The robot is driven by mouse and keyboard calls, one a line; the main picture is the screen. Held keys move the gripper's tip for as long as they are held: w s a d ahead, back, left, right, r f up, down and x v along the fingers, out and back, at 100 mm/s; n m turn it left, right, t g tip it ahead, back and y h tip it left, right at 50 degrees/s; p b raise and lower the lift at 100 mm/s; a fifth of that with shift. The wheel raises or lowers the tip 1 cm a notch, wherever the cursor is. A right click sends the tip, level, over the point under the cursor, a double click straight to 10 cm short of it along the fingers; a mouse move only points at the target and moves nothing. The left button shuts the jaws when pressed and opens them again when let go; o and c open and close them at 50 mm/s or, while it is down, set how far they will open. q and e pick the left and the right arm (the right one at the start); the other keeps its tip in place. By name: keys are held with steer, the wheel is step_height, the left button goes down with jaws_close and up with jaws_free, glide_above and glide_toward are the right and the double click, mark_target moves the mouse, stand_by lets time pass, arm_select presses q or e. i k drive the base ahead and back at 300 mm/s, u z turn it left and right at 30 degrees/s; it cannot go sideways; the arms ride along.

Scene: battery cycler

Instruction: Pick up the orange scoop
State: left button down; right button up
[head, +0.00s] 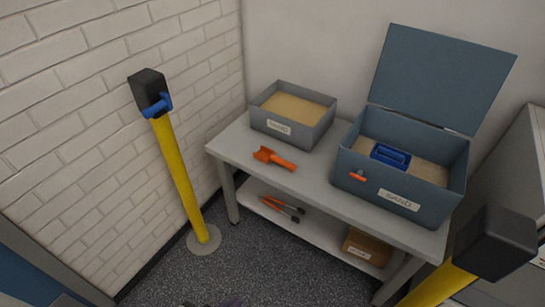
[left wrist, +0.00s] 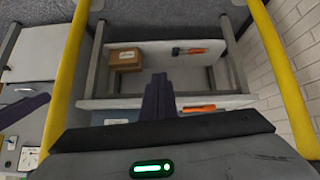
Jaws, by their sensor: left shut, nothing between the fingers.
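The orange scoop (head: 274,159) lies on the grey table top (head: 318,178), in front of the open sand bin. It also shows in the left wrist view (left wrist: 198,108), just right of my fingers in the picture. My left gripper (left wrist: 158,92) is shut and empty, with its dark purple fingers together, apart from the scoop. In the head view only a small dark purple piece shows at the bottom edge. My right gripper is not clearly in view.
A grey sand bin (head: 312,139) and a blue-grey box (head: 428,195) with its lid raised stand on the table. Orange-handled tools (head: 283,208) and a cardboard box (head: 367,247) are on the lower shelf. Yellow posts (head: 180,180) flank the table.

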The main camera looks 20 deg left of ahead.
mark_target(265, 154)
steer(key=k, duration=0.6)
steer(key=u, duration=0.75)
steer(key=i, duration=0.55)
steer(key=u, duration=0.75)
steer(key=i, duration=0.85)
steer(key=z, duration=0.75)
steer(key=i, duration=0.7)
steer(key=z, duration=0.75)
